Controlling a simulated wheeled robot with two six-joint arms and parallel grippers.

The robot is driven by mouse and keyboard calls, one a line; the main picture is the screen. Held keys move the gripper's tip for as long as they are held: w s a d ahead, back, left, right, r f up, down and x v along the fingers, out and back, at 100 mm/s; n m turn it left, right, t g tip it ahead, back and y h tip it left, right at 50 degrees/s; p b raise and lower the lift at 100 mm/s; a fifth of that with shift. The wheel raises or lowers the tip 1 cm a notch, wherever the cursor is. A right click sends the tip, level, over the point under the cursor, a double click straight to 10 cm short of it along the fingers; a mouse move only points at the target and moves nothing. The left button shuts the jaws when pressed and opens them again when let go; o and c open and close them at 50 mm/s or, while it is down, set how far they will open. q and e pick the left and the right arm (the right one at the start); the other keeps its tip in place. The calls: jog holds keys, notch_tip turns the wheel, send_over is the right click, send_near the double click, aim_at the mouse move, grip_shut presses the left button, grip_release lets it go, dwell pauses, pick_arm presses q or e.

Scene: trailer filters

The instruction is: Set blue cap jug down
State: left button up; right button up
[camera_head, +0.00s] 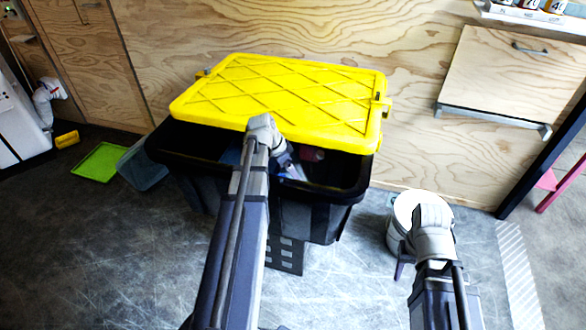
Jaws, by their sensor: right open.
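No jug with a blue cap can be made out clearly. Small blue and white items (293,171) show in the shadow inside the black bin (335,196), too small to name. My left arm reaches over the bin's front edge, with its wrist in front of the opening. My left gripper is mostly hidden there, and its jaws cannot be read. My right gripper (402,268) is low at the right, beside a white round bucket (404,205), partly covered by my wrist. It is open, and no object shows in it.
A yellow lid (290,95) sits raised and tilted over the bin. A black slotted crate (286,256) stands before it. A green tray (99,163) and a grey tub (143,168) lie left. A plywood wall (425,90) closes the back. Floor at lower left is clear.

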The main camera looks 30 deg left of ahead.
pick_arm(q)
jog(key=p+v, duration=0.7)
jog(key=v, duration=0.1)
jog(key=shift+s+r, duration=0.15)
jog(key=shift+r, duration=0.2)
dwell(0.9)
